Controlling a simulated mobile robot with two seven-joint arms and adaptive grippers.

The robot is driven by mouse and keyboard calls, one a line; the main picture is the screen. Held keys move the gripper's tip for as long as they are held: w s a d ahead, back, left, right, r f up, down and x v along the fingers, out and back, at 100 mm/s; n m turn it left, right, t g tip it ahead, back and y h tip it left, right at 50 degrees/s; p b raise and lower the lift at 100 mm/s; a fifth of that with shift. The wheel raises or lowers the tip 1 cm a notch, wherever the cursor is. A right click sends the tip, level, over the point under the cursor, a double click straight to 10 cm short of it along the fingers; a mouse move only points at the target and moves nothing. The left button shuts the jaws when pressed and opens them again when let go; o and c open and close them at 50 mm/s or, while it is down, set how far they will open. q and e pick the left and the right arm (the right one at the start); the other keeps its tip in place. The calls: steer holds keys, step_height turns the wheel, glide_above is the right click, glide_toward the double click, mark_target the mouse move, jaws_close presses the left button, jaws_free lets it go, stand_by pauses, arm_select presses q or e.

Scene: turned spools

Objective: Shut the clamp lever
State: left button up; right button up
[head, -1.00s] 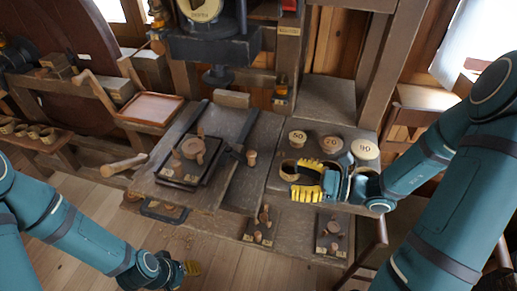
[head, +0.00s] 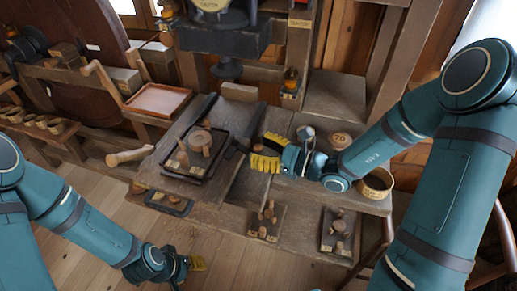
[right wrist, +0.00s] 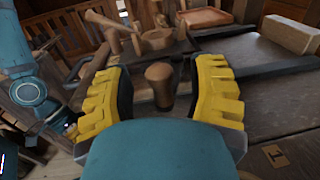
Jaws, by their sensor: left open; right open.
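A turned wooden knob (right wrist: 158,76), which looks like the grip of the clamp lever, stands between the fingers of my right gripper (right wrist: 162,66) in the right wrist view. The fingers are open on either side of it, with gaps showing. In the head view my right gripper (head: 263,155) is beside a dark bar (head: 238,143) on the bench and covers the knob. A dark framed plate (head: 187,170) with a round wooden disc (head: 199,138) lies left of the bar. My left gripper (head: 196,264) is open and empty, low over the floor.
A round wooden piece marked 20 (head: 339,138) and a hollow round holder (head: 376,184) are on the bench by my right forearm. Small blocks with pegs (head: 266,221) stand on a lower shelf. A reddish tray (head: 158,100) is at the back left.

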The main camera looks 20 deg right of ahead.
steer(key=shift+w+a, duration=0.25)
steer(key=shift+a, duration=0.05)
steer(key=shift+o, duration=0.2)
jaws_close()
